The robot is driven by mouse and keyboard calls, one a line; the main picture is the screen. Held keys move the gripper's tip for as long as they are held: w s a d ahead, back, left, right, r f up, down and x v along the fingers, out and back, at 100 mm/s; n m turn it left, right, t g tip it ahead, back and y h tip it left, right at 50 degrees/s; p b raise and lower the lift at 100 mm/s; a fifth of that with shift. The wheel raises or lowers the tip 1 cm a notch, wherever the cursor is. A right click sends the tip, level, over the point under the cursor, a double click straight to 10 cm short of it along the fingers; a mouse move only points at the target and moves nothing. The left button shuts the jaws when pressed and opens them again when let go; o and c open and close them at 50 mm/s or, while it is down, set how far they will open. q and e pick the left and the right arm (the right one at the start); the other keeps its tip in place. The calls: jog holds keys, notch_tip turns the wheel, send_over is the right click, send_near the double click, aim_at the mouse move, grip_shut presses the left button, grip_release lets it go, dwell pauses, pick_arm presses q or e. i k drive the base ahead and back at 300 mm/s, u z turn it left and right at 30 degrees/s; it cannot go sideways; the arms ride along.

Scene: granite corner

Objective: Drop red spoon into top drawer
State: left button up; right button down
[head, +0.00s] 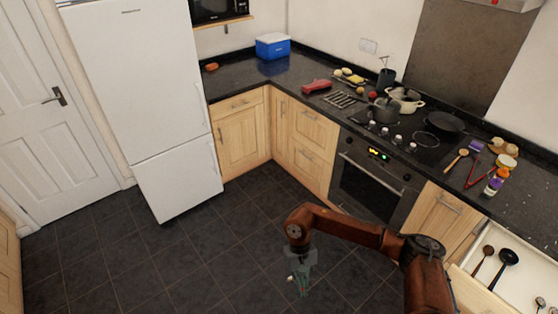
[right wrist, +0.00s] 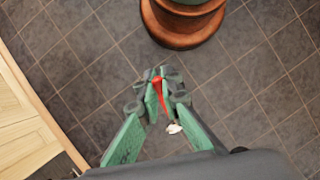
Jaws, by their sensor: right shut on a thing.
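My right gripper (head: 302,286) hangs over the open floor in front of the oven, pointing down. In the right wrist view its green fingers (right wrist: 158,92) are closed on the red spoon (right wrist: 157,86). A thin red part runs down from the fingertips to a small pale end (right wrist: 174,128). In the head view the spoon is too small and covered to make out well. A drawer (head: 524,278) at the lower right is pulled open, with dark ladles and other utensils inside a white interior. The gripper is well to the left of it. My left gripper is out of view.
The black counter holds a blue cooler (head: 272,46), pots, a frying pan (head: 444,121), a wooden spoon (head: 456,159), red tongs (head: 473,172) and jars. The oven (head: 368,182) is shut. A white fridge (head: 150,90) stands at left. The tiled floor (head: 190,265) is clear.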

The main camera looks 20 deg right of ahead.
aim_at(509, 266)
jog(key=i, duration=0.65)
jog(key=z, duration=2.4)
jog(key=i, duration=0.5)
jog(key=z, duration=0.1)
